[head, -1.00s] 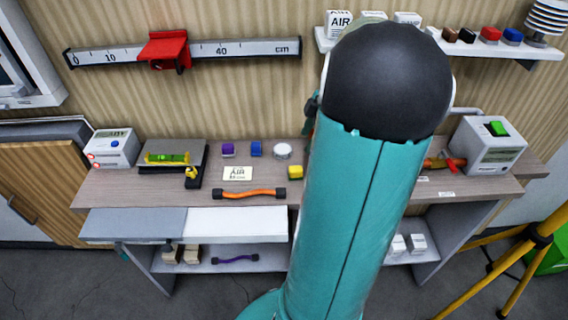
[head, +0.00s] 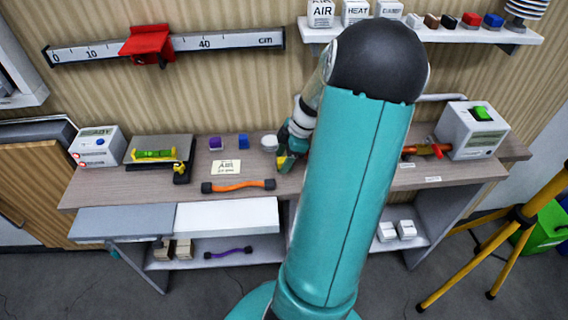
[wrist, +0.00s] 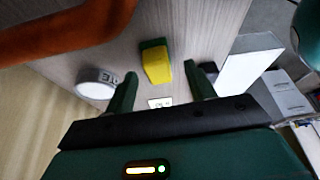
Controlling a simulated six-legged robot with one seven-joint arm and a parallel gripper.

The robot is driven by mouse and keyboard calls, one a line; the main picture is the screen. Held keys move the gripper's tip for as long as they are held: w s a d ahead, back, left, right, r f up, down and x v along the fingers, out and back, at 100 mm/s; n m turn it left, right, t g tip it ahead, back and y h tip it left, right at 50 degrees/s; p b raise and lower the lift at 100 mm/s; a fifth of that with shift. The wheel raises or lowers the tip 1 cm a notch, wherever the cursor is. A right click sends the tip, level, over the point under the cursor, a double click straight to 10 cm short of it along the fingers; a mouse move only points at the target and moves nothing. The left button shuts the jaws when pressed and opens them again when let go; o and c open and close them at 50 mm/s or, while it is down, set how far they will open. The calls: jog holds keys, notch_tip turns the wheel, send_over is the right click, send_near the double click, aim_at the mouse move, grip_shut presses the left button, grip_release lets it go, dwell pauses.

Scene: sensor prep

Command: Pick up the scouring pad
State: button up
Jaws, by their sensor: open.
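The scouring pad (wrist: 157,64), a small yellow block with a green layer, lies on the wooden bench top. My gripper (wrist: 161,76) is open, with its dark green fingers apart and the pad between and just beyond their tips in the wrist view. I cannot tell from this view how high the fingers are above the bench. In the head view my gripper (head: 288,158) is low over the bench, left of my arm, and largely hides the pad, of which a yellow bit shows.
A round white tin (head: 269,143) stands close to the gripper. An orange-handled bar (head: 238,185) lies at the bench's front, near a printed card (head: 226,167). A white device (head: 472,130) stands at right.

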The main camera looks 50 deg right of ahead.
jog(key=shift+w+a+f, duration=0.2)
jog(key=shift+w+f, duration=0.05)
jog(key=shift+f, duration=0.4)
jog(key=c, duration=1.1)
jog(key=shift+o, duration=0.2)
jog(key=shift+r, duration=0.1)
jog(key=shift+r, duration=0.5)
notch_tip(320, 180, up, 2)
jog(key=shift+s+a+r, duration=0.1)
jog(key=shift+s+r, duration=0.05)
jog(key=shift+r, duration=0.05)
jog(key=s+a+r, duration=0.9)
jog(key=s, duration=0.1)
jog(key=shift+a+r, duration=0.15)
jog(key=shift+r, duration=0.05)
